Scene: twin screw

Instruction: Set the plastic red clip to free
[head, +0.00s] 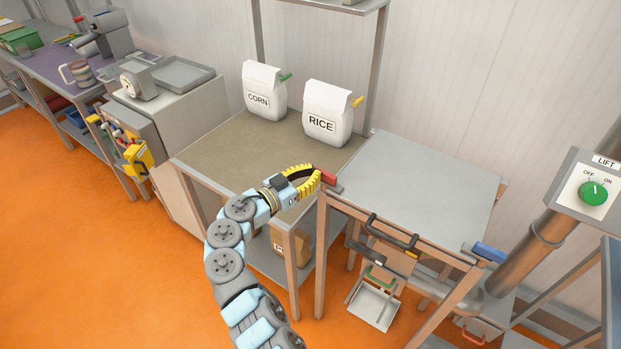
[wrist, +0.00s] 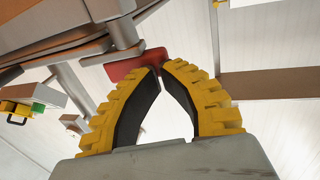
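The plastic red clip (head: 328,178) sits at the left front corner of the grey-topped table (head: 425,185). In the wrist view the red clip (wrist: 128,68) lies just beyond my fingertips, partly hidden behind them. My gripper (head: 317,173) reaches it from the left, with its yellow ribbed fingers curved inward. In the wrist view my gripper (wrist: 161,70) has its fingertips nearly together at the clip's right end, with a hollow between the finger middles. I cannot tell whether any part of the clip is pinched between the tips.
A blue clip (head: 489,252) is at the table's right front corner. A black handle (head: 391,232) is on the front. CORN (head: 264,98) and RICE (head: 325,125) bags stand behind on the brown-topped bench (head: 225,151). A LIFT switch box (head: 592,190) is at right. Orange floor is open at left.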

